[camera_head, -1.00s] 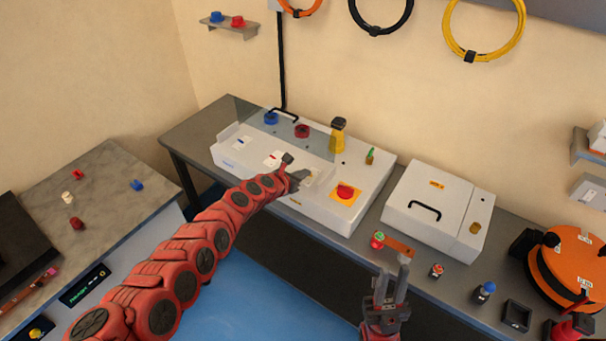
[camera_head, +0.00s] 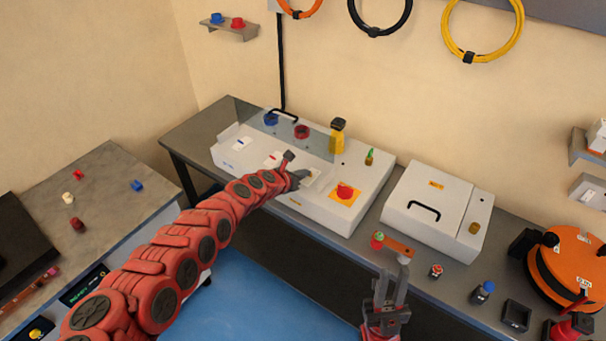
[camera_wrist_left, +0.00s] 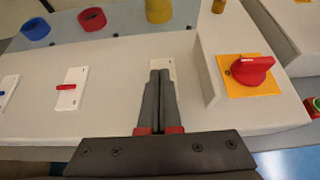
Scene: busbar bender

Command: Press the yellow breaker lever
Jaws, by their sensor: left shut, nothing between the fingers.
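My left gripper (camera_head: 303,180) is shut and empty over the front of the white breaker panel (camera_head: 232,157). In the left wrist view its two fingers (camera_wrist_left: 160,75) lie together, with the tips over a white switch plate (camera_wrist_left: 168,65). The yellow lever cannot be made out; the fingers cover most of that plate. To its left are a plate with a red lever (camera_wrist_left: 68,87) and a plate with a blue lever (camera_wrist_left: 5,92). Whether the tips touch the plate is unclear. My right gripper (camera_head: 392,272) is open near the table's front edge.
A red rotary knob (camera_head: 345,191) on a yellow plate sits right of the left gripper. A yellow post (camera_head: 337,138) stands behind. An orange bar (camera_head: 396,246) lies near my right gripper. A white lidded box (camera_head: 430,187) stands to the right.

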